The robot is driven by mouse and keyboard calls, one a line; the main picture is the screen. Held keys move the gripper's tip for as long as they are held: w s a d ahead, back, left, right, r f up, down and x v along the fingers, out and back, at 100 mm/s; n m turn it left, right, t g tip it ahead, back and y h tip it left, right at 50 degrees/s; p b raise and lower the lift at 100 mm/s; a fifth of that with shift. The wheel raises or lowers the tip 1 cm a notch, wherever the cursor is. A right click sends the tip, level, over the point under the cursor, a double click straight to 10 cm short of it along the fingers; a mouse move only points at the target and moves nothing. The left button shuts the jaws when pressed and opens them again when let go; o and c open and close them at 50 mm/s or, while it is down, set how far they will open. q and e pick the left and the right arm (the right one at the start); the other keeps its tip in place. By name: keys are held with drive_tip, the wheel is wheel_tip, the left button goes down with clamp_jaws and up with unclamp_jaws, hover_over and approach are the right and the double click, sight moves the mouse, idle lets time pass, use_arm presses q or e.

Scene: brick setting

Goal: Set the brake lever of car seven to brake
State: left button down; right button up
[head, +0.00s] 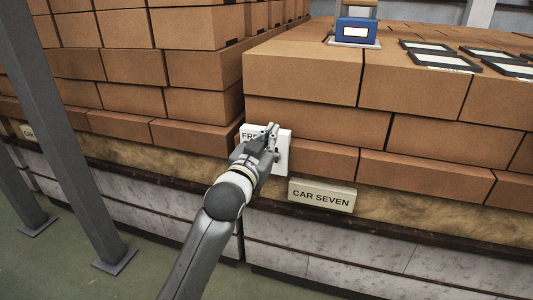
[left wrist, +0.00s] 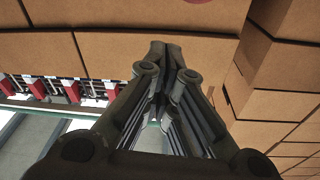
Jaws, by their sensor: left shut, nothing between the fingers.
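A white plate (head: 284,151) with the visible letters "FRE" is mounted at the corner of the brick stack in the head view. The car seven sign (head: 321,195) is below and to the right of it. My left gripper (head: 271,132) is in front of the plate and covers its middle, with the fingers together and empty. I cannot tell whether it touches the plate. The brake lever is not clearly visible; the gripper may hide it. In the left wrist view the closed fingers (left wrist: 167,52) point toward brown bricks. My right gripper is not in view.
Stacked bricks (head: 315,77) fill the car above a stone-faced base. A blue device (head: 355,30) and several dark frames (head: 440,55) lie on top. A grey post (head: 65,130) stands at the left. A gap separates this car from the one at left.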

use_arm(q)
drive_tip(key=f, duration=0.3)
drive_tip(key=shift+s+a+f, duration=0.2)
drive_tip(key=shift+s+a, duration=0.1)
drive_tip(key=shift+s, duration=0.05)
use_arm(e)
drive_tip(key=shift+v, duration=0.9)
use_arm(q)
drive_tip(key=shift+s+f+b, duration=0.1)
drive_tip(key=shift+s+b, duration=0.05)
drive_tip(key=shift+b, duration=0.3)
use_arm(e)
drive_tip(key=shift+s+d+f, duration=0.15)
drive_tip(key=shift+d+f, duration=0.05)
use_arm(q)
drive_tip(key=shift+s+a+f+t+b, duration=0.2)
drive_tip(key=shift+t+b, duration=0.1)
drive_tip(key=shift+b, duration=0.1)
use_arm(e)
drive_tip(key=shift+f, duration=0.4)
